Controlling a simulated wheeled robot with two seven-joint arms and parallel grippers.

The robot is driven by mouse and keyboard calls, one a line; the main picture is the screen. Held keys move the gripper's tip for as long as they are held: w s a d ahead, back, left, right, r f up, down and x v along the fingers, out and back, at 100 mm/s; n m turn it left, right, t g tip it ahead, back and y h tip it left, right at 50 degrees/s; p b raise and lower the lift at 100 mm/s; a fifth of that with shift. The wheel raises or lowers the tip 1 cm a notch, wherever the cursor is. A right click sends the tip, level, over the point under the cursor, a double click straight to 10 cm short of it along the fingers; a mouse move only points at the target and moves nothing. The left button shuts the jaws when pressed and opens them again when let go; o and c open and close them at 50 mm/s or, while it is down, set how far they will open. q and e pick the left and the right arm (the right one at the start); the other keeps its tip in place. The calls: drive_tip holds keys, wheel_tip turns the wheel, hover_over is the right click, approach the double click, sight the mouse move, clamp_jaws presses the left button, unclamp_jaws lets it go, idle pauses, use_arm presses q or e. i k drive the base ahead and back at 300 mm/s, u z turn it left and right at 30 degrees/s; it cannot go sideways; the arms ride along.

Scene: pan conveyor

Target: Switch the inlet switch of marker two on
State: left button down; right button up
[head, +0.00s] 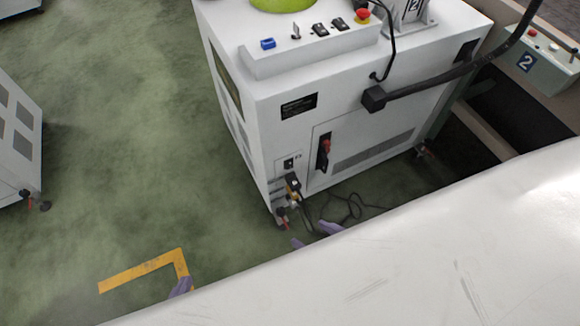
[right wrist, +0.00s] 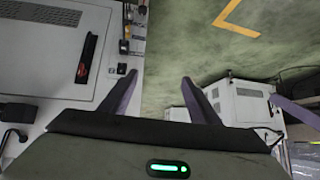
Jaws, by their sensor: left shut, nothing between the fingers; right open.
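The white machine marked 2 (head: 330,110) stands in the head view. Low on its near left corner is a small panel with a dark switch (head: 289,163), above a black plug (head: 293,182). This small switch (right wrist: 121,68) also shows in the right wrist view, by the tip of one finger; its on or off position is too small to tell. My right gripper (head: 315,234) is open and empty below the panel in the head view; its spread purple fingers show in the right wrist view (right wrist: 160,82). My left gripper (head: 181,287) is shut and empty by the yellow floor mark.
A red handle (head: 326,148) is on the machine's door. Cables (head: 345,207) lie on the floor below. A thick black arm (head: 440,82) extends from the machine. Another white cabinet (head: 18,140) stands at far left.

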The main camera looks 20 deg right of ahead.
sight(289, 164)
drive_tip(key=k, duration=0.5)
drive_tip(key=u, duration=0.75)
drive_tip(key=i, duration=0.8)
drive_tip(key=z, duration=1.25)
